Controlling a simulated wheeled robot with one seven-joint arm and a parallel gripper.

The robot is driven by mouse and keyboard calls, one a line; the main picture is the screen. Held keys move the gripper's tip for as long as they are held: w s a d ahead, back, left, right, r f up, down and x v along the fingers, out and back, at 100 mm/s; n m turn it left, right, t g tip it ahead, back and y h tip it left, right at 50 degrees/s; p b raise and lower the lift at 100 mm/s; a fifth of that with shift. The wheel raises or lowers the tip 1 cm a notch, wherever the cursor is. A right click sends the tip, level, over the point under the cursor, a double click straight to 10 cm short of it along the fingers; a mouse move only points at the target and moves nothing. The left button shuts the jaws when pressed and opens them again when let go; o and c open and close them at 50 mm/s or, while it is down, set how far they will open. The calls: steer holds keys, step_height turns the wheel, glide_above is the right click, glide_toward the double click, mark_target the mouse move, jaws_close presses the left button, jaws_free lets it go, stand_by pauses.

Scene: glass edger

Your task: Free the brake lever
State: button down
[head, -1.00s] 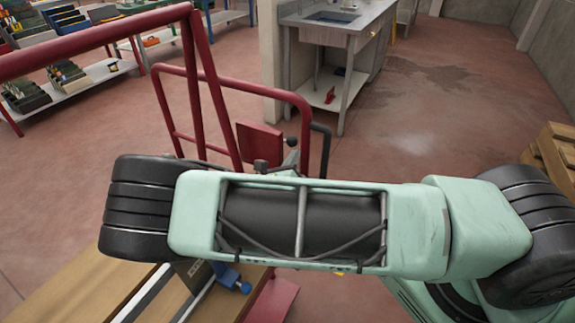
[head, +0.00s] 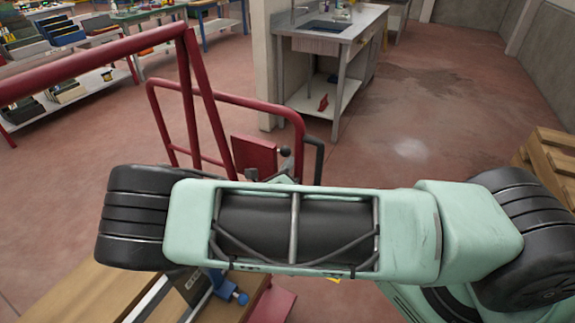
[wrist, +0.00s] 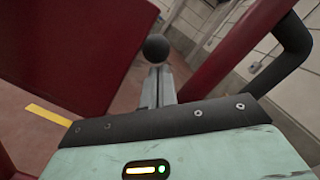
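The brake lever shows as a dark round knob (head: 285,151) beside a red plate on the red tubular frame in the head view. In the wrist view the knob (wrist: 156,48) stands just beyond my fingertips, in line with them. My gripper (wrist: 158,74) has its grey fingers close together, apparently shut on the lever's stem just below the knob. The stem itself is mostly hidden by the fingers. In the head view my arm covers most of the gripper and the lower part of the lever.
The red frame's rails (head: 225,84) rise close around the lever. The red plate (wrist: 60,55) fills the left of the wrist view, and a dark bent handle (wrist: 285,60) is at the right. A sink bench (head: 335,50) stands beyond. A wooden pallet stack (head: 548,155) is right.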

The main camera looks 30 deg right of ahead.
mark_target(282, 151)
steer(key=r+p, duration=0.2)
steer(key=r, duration=0.1)
steer(key=shift+w+a+n+p, duration=0.15)
steer(key=shift+w+n+p, duration=0.1)
steer(key=shift+n+p, duration=0.15)
steer(key=shift+w+a+r+n+p, duration=0.15)
steer(key=shift+w+r+n+p, duration=0.1)
steer(key=shift+r+n+p, duration=0.35)
steer(key=shift+w+a+r+n+p, duration=0.1)
steer(key=shift+w+r+n+p, duration=0.2)
steer(key=shift+n+p, duration=0.4)
steer(key=shift+s, duration=0.1)
